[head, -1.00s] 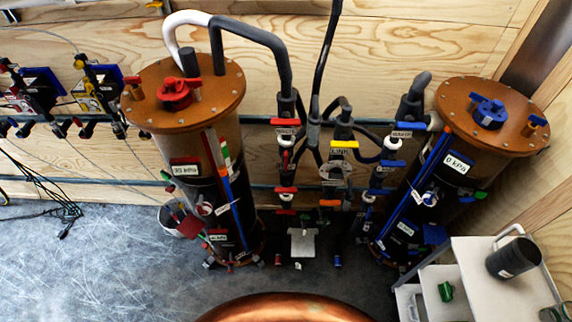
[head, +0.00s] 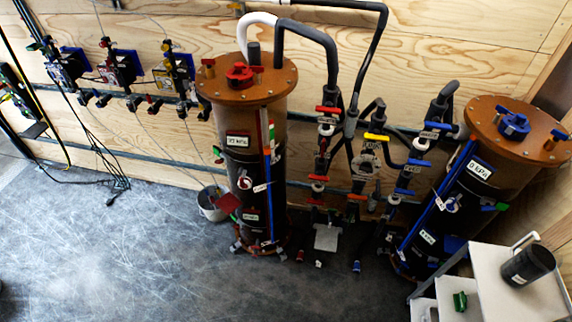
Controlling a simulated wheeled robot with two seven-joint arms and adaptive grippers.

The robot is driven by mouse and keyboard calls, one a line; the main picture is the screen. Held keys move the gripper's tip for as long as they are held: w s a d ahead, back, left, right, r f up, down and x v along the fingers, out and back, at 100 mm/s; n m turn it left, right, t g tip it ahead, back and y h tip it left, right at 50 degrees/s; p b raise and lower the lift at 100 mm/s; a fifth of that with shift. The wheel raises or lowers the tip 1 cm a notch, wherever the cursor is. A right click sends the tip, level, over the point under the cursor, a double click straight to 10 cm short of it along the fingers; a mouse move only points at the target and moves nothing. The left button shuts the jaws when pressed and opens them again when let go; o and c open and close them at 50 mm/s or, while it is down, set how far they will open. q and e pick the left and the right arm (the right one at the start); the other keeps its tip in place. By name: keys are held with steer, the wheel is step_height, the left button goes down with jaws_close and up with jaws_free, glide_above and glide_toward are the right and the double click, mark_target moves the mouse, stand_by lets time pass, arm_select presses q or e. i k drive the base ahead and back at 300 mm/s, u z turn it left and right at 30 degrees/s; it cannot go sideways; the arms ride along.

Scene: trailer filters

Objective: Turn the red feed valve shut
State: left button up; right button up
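The left filter vessel (head: 238,190), dark with an orange-brown lid and a red cap (head: 240,75), stands upright by the wooden wall. Right of it, the pipework carries a red valve handle (head: 328,109) lying crosswise at the top of the left pipe. A second red handle (head: 318,178) sits lower on the same pipe, also crosswise. A white label under the upper handle is too small to read, so I cannot tell which is the feed valve. Neither of my grippers is in view.
The right vessel (head: 455,215) has a blue cap and reads 0 kPa. A light cart (head: 505,295) with a dark mug (head: 528,265) stands front right. A bucket (head: 212,203) stands beside the left vessel. Cables (head: 110,175) lie at left. The grey floor (head: 130,260) in front is largely clear.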

mark_target(323, 144)
steer(key=u, duration=0.1)
steer(key=k, duration=0.45)
steer(key=u, duration=1.15)
steer(key=i, duration=0.75)
steer(key=z, duration=0.6)
steer(key=i, duration=0.75)
steer(key=z, duration=0.8)
